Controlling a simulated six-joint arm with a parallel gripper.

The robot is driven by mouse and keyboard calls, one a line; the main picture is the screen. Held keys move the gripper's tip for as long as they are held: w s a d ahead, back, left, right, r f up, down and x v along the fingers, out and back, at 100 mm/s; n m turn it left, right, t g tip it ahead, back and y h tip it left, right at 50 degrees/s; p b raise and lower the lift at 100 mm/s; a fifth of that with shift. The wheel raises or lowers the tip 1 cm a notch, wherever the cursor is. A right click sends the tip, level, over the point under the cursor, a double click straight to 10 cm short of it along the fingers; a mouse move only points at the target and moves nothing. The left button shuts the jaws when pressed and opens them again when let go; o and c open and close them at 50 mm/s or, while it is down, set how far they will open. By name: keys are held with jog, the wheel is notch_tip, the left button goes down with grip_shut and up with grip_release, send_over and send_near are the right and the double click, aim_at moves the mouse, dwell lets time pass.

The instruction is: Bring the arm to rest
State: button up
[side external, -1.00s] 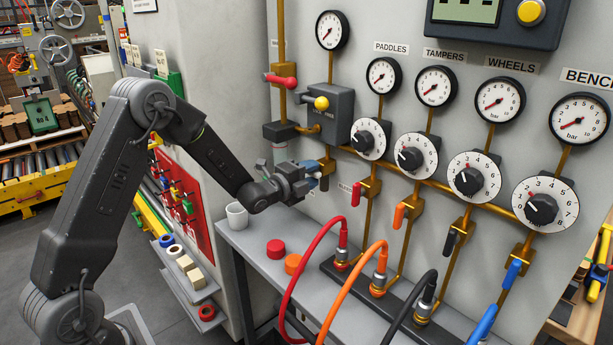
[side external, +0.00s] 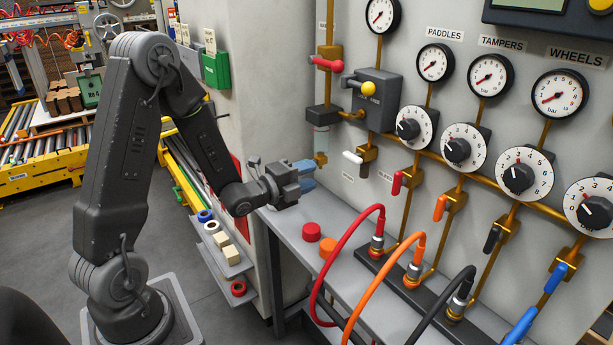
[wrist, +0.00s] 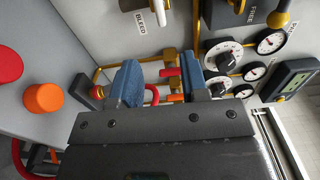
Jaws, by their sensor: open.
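My gripper (side external: 306,177) is in front of the grey panel wall, above the far end of the grey bench (side external: 290,222). Its two blue fingers stand apart with nothing between them, as the wrist view also shows (wrist: 161,80). It is clear of the white-handled valve (side external: 353,157), which is to its right in the side view. My arm is bent, with its elbow high at the left. The red-handled valve (side external: 327,63) is above the gripper on the wall.
A red knob (side external: 311,232) and an orange knob (side external: 328,248) sit on the bench. A red hose (side external: 336,247), an orange hose (side external: 376,284) and a black hose (side external: 432,302) arch over its front. Dials (side external: 462,148) and gauges (side external: 487,76) line the wall at right.

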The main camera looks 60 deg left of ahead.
jog(key=s+d+r+n+g+y, duration=0.2)
jog(key=s+d+r+n+g, duration=0.45)
jog(key=n, duration=0.45)
jog(key=s+d+r+n+g+h, duration=0.1)
jog(key=s+d+n+g, duration=0.2)
jog(key=s, duration=0.5)
jog(key=s+d+r+n+g+h, duration=0.1)
jog(key=s+d+n+g, duration=0.2)
jog(key=s, duration=0.4)
jog(key=shift+s+d+r+n, duration=0.35)
jog(key=shift+s+d+n, duration=0.05)
jog(key=shift+n, duration=0.2)
